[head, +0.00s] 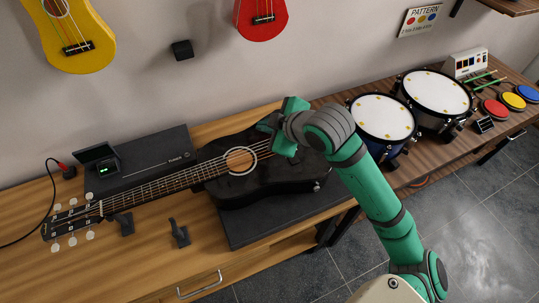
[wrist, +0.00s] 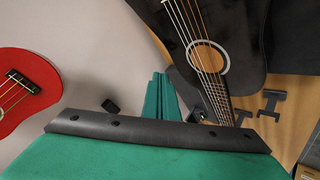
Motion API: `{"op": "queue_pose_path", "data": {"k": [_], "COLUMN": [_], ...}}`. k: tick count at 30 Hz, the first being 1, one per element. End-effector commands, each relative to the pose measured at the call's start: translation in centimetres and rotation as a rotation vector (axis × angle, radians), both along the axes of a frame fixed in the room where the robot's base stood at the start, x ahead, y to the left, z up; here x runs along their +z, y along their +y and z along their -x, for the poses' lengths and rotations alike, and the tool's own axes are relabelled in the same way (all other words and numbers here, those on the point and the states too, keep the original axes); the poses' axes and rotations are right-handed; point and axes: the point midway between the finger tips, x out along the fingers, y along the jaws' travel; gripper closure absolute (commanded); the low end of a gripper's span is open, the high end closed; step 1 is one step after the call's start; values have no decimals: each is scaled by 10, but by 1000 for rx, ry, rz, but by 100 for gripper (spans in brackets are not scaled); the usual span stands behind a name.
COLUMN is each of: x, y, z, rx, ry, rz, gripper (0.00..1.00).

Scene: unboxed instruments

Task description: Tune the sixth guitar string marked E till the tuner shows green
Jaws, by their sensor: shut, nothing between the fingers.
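The black acoustic guitar (head: 275,176) lies on its back on the bench, its neck pointing left. Its headstock (head: 70,224) has several pale tuning pegs; no E mark is readable. In the wrist view the guitar body (wrist: 252,40) and strings are at the upper right. A small dark device (head: 107,168) with a green light, probably the tuner, sits near the headstock; its reading is too small to tell. My gripper (wrist: 162,97) is shut and empty. In the head view it is above the guitar body, far from the pegs, its fingertips hard to make out.
A flat black case (head: 150,162) lies behind the neck. Two dark stands (head: 179,233) are in front of the neck. Drums (head: 383,118) and coloured pads (head: 513,101) are on the right. Yellow (head: 80,35) and red (head: 262,15) ukuleles hang on the wall. The bench's front left is clear.

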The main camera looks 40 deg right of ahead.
Motion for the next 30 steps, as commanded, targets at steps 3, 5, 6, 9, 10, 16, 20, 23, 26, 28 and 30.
{"op": "queue_pose_path", "data": {"k": [3,5,6,9,10,16,20,23,26,28,30], "x": [-7,-8,-8,-9,-9,-9,-14,-23,-35,-44,-53], "y": [-13,-15,-15,-14,-14,-13,-14,-13,-14,-14,-15], "z": [14,17,18,17,17,17,17,17,17,17,17], "rx": [-6,-6,-5,-4,-3,-3,-4,-4,-4,-5,-7], "ry": [55,67,72,74,73,71,72,71,72,72,71], "rz": [30,37,39,39,39,38,36,34,36,35,35], "gripper": [100,100,100,100,100,100,100,100,100,100,100]}}
